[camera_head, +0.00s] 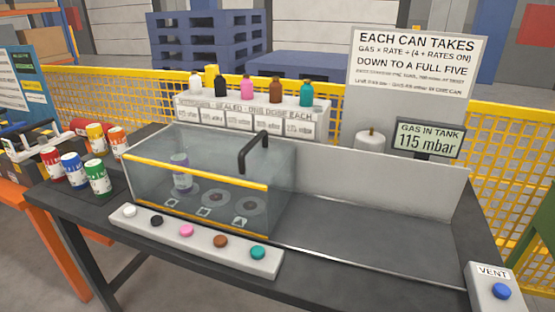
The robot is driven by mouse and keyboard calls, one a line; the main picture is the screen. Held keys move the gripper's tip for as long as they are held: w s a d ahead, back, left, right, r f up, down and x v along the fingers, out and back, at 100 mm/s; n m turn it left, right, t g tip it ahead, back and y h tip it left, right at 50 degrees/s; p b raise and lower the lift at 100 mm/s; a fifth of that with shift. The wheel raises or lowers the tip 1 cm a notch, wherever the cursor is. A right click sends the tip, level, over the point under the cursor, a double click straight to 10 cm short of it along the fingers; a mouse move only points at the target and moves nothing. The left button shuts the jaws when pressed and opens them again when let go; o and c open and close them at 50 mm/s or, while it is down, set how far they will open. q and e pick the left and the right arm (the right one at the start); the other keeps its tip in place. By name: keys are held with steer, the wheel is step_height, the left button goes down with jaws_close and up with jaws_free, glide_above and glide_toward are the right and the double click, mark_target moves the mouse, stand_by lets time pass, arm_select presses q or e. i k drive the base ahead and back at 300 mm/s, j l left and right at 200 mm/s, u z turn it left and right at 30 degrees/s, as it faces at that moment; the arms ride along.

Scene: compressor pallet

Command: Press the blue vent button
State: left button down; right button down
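The blue vent button (502,291) is a round blue cap on a small light-grey box labelled VENT (490,273). The box sits at the right front corner of the dark table, at the lower right of the head view. Nothing covers the button or touches it. Whether it is pressed in cannot be told. A display (425,139) reads "GAS IN TANK 115 mbar". Neither of my grippers shows in the head view.
A glass case (220,205) with a black handle holds a can. A strip with several coloured buttons (195,241) lies before it. Several cans (98,177) stand left. The grey tabletop (385,240) between case and vent box is clear. A sign (415,65) stands behind.

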mark_target(502, 291)
steer(key=z, duration=1.6)
